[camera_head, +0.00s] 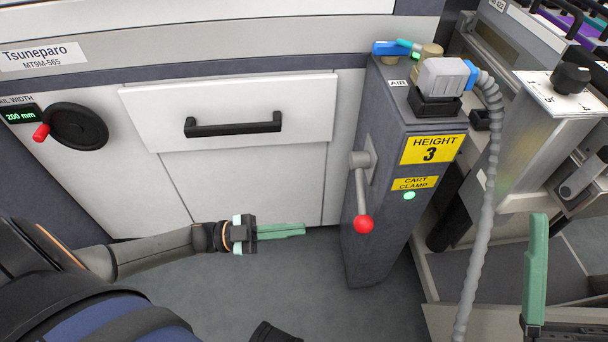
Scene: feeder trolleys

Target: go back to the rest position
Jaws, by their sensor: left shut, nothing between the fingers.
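My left gripper (303,230) reaches in from the left on my dark arm. Its green fingers are together and empty, pointing right in front of the white machine's lower panel. They are apart from the red-knobbed lever (363,224) on the grey post. My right gripper (539,222) shows at the lower right edge as a green finger pointing up, in front of the trolley. The rest of it is cut off, so its opening cannot be told.
The grey post (376,257) carries yellow HEIGHT 3 and CART CLAMP labels and a lit green light. A grey hose (484,215) hangs beside it. The drawer handle (233,126) and black handwheel (78,126) stick out. Floor (300,290) below is clear.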

